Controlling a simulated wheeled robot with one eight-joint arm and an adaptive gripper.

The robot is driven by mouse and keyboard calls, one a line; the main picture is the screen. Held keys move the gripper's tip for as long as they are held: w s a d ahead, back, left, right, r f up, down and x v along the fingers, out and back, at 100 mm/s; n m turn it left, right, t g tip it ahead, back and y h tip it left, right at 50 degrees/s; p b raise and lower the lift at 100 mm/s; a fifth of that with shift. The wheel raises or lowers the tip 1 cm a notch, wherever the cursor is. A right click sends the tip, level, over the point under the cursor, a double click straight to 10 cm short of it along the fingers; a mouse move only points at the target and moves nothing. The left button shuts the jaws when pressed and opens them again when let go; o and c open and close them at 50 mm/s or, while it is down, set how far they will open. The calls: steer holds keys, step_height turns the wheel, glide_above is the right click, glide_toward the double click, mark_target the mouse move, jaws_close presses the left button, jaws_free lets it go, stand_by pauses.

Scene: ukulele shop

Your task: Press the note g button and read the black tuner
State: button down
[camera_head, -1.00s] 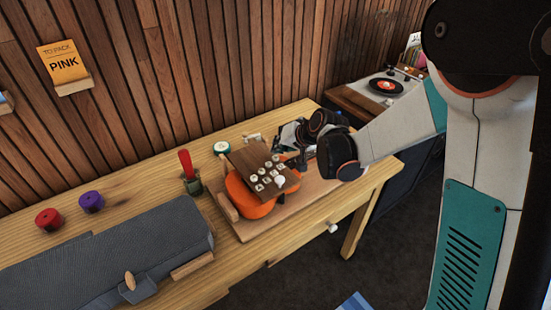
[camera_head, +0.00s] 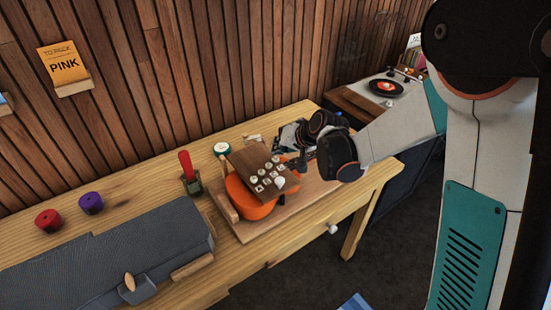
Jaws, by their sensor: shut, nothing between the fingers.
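A brown board (camera_head: 250,160) with several round white buttons (camera_head: 268,165) and small white labels stands over an orange ukulele (camera_head: 246,203) on a wooden tray (camera_head: 255,230). The label letters are too small to read, so I cannot tell which button is note g. My gripper (camera_head: 301,163) is shut and empty, pointing down just right of the board's far right edge. Whether it touches anything there cannot be told. I cannot make out a black tuner for certain.
A red-handled item (camera_head: 187,166), a green-and-white round item (camera_head: 221,149), and red (camera_head: 48,219) and purple (camera_head: 91,203) spools stand on the workbench (camera_head: 135,195). A grey case (camera_head: 110,260) fills the front left. A record player (camera_head: 385,87) stands behind at right.

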steer(key=shift+f, duration=0.15)
steer(key=shift+f+b, duration=0.3)
steer(key=shift+b, duration=0.15)
steer(key=shift+f+b, duration=0.45)
steer(key=shift+f, duration=0.05)
stand_by(0.6)
steer(key=shift+r, duration=0.1)
steer(key=shift+r+p, duration=0.65)
steer(key=shift+r, duration=0.25)
steer(key=shift+r+p, duration=1.6)
steer(key=shift+r, duration=0.85)
